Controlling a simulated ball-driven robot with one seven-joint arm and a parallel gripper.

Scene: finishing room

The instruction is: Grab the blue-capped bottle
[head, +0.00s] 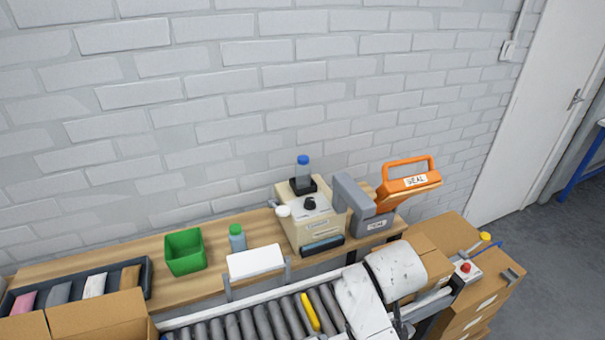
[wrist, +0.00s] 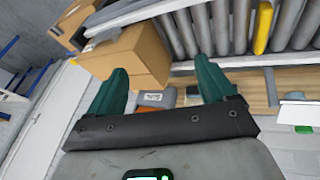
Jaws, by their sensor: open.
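The blue-capped bottle (head: 303,168) stands upright in a black holder on top of a beige machine (head: 325,236), at the back of the wooden bench in the head view. Its cap is blue and its body looks greyish and clear. I cannot make it out in the wrist view. My gripper (wrist: 162,82) shows two green fingers spread apart with nothing held between them. In the head view my white arm reaches in at the lower right, in front of the bench and apart from the bottle; the fingers cannot be made out there.
A green-capped bottle (head: 237,240), a green bin (head: 185,252) and a white box (head: 255,262) stand left of the machine. A grey device (head: 365,212) and an orange-handled unit (head: 408,184) stand right. Cardboard boxes (head: 490,300) stand right.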

